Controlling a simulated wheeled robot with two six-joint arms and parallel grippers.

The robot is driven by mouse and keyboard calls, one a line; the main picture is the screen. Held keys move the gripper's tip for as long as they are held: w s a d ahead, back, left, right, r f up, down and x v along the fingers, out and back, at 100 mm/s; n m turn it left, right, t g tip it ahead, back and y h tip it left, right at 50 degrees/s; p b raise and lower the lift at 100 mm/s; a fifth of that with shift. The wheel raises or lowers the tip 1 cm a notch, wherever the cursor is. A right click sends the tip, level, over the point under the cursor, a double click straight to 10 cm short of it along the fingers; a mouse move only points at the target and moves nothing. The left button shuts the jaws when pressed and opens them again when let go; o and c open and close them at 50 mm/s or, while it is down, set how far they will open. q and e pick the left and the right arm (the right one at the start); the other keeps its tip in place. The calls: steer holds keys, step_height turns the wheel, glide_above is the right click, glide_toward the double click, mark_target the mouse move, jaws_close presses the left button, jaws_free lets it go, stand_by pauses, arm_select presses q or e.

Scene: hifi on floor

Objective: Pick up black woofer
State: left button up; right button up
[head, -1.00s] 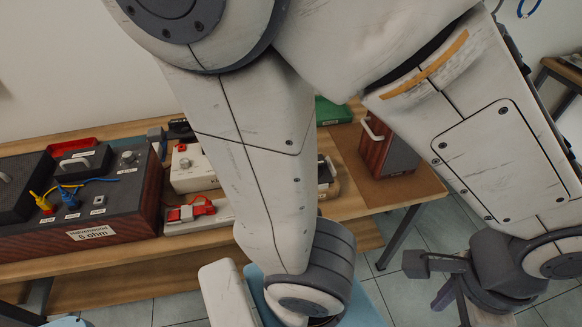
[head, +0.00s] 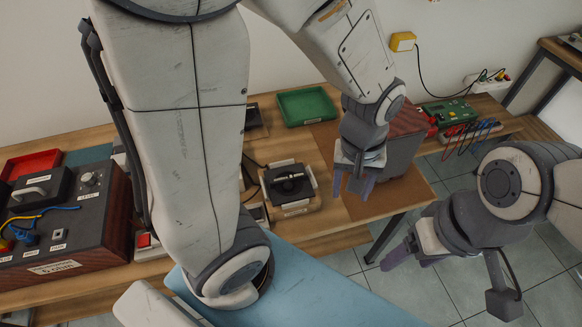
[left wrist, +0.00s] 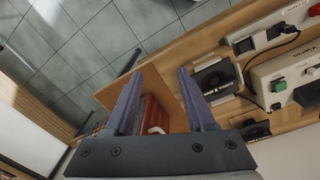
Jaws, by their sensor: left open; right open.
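The black woofer (head: 288,181) sits in a pale clamp-like holder on the wooden bench in the head view. In the left wrist view the woofer (left wrist: 215,78) shows right of the fingers, partly behind the right finger. My left gripper (head: 353,184) is open and empty, fingers pointing down, to the right of the woofer and in front of a red-brown wooden cabinet. The left wrist view shows its two spread fingers (left wrist: 160,75) with nothing between them. My right gripper (head: 400,256) is open, off the bench's front right, over the floor.
The wooden cabinet (head: 408,143) stands on a brown mat (head: 412,192). A green tray (head: 306,106) lies behind the woofer. A green board with coloured leads (head: 447,112) is at the back right. A dark amplifier box (head: 95,215) stands left. My left arm hides part of the bench.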

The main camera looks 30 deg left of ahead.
arm_select(q)
steer(key=w+a+f+n+p, duration=0.2)
steer(key=w+a+f+n, duration=0.1)
steer(key=w+a+n, duration=0.45)
steer(key=n+p, duration=0.3)
steer(key=n, duration=1.2)
glide_above(288, 177)
step_height(288, 177, down, 7)
steer(key=shift+n+y, duration=0.3)
steer(key=shift+n, duration=0.05)
steer(key=f, duration=0.3)
steer(key=s+f+p, duration=0.1)
steer(key=f, duration=0.1)
steer(key=shift+a+f, duration=0.1)
steer(key=shift+a, duration=0.05)
steer(key=shift+w+d+f+p, duration=0.15)
steer(key=shift+f+p, duration=0.1)
steer(key=shift+f, duration=0.5)
steer(key=shift+w+f+p, duration=0.15)
steer(key=shift+f+p, duration=0.15)
steer(key=shift+f, duration=0.45)
steer(key=shift+w+d+f+p, duration=0.15)
steer(key=shift+f+p, duration=0.1)
steer(key=shift+f, duration=0.5)
steer(key=shift+a+f, duration=0.1)
steer(key=shift+f, duration=0.55)
arm_select(e)
step_height(288, 177, up, 9)
